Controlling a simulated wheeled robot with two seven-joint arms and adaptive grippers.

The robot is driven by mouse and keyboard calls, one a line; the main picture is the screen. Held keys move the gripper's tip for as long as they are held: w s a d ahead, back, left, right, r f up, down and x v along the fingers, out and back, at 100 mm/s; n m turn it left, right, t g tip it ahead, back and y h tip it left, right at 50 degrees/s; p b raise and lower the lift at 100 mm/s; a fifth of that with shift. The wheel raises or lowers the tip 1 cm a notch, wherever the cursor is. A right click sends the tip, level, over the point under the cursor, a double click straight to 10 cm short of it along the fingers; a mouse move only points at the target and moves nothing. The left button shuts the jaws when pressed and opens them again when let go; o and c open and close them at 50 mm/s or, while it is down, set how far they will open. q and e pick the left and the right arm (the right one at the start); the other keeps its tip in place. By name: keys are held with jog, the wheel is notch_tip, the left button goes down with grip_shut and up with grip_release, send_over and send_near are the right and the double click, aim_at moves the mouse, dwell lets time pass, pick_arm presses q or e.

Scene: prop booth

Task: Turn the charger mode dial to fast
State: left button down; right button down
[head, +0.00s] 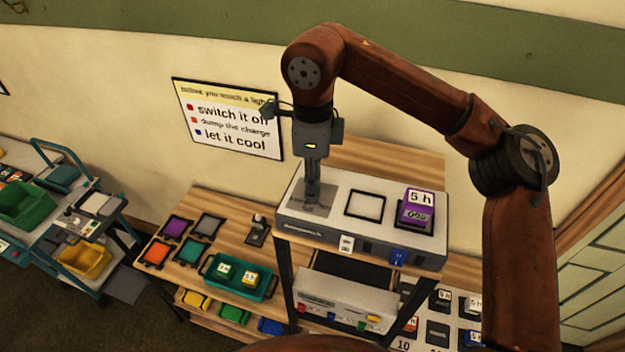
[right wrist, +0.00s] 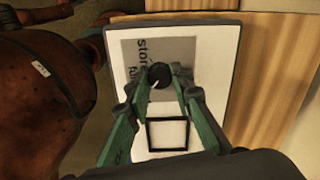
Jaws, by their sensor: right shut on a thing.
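The charger (head: 345,229) is a white-topped box on a raised stand over the wooden bench. Its mode dial (right wrist: 160,76) is a round black knob with a light pointer mark, on a grey label plate (right wrist: 188,52) with partly hidden lettering. In the head view my gripper hides the dial, and I cannot read its setting. My right gripper (head: 312,203) points straight down over the grey plate, and its fingers are shut on the dial. In the right wrist view the green fingers (right wrist: 158,88) close around the knob's sides. My left gripper is not in view.
A purple battery (head: 416,209) marked "5 h" sits on the charger's right side, beside an empty black-framed square (head: 365,205). A green tray (head: 236,280) with small blocks and several coloured pads lie on the bench at left. A wall sign (head: 229,118) hangs behind.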

jog(key=shift+f+n+p, duration=0.1)
jog(key=shift+n+p, duration=0.2)
jog(key=shift+n, duration=1)
jog(key=c, duration=1.7)
grip_release()
jog(key=shift+r, duration=6.05)
